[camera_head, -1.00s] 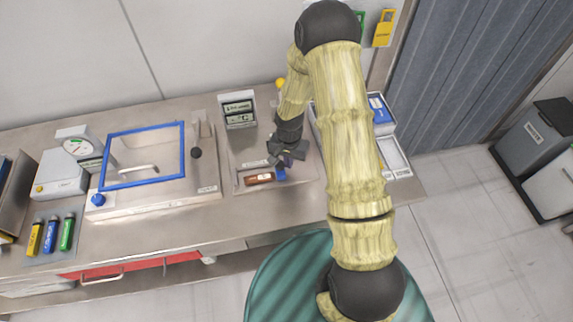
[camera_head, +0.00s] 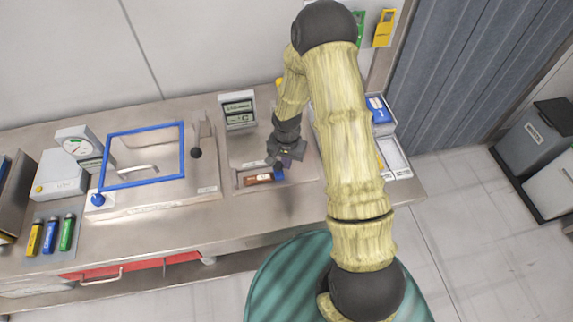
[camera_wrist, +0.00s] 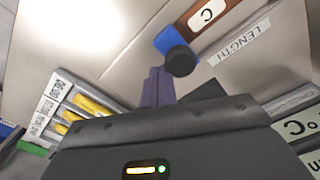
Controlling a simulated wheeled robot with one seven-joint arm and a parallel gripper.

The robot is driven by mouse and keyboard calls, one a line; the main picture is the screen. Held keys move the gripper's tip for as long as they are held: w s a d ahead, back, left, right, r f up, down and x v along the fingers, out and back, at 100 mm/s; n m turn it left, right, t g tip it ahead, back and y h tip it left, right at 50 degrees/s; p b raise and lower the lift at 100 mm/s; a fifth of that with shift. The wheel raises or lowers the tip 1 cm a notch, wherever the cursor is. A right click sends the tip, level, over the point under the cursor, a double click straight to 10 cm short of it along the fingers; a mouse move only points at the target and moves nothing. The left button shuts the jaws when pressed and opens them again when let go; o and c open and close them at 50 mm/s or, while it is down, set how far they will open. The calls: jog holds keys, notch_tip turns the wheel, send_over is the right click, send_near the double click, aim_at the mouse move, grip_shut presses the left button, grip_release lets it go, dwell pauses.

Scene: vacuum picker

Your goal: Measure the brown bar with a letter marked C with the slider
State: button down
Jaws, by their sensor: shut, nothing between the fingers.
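The brown bar (camera_head: 258,179) lies in the slot of the metal length-measuring plate (camera_head: 240,163) on the bench. In the wrist view its white label with the letter C shows on the bar (camera_wrist: 207,14). The blue slider (camera_head: 280,174) is at the bar's right end; in the wrist view the slider (camera_wrist: 166,40) appears to touch that end and has a black knob (camera_wrist: 181,61). My gripper (camera_head: 284,163) is just above and beside the slider. In the wrist view my gripper's purple fingers (camera_wrist: 158,86) are shut and empty, near the knob; contact cannot be told.
A display (camera_head: 238,110) stands behind the plate. A blue-framed box (camera_head: 145,156) and a dial instrument (camera_head: 77,146) are at the left, with several coloured cylinders (camera_head: 51,236) in front. Trays (camera_head: 394,158) stand at the right of the plate.

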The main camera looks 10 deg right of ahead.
jog(key=shift+a+b, duration=0.3)
jog(key=shift+a, duration=0.8)
dwell(3.0)
jog(key=shift+d, duration=0.3)
jog(key=shift+d, duration=0.8)
notch_tip(320, 180, up, 8)
jog(key=p, duration=0.5)
jog(key=shift+p, duration=0.4)
dwell(0.5)
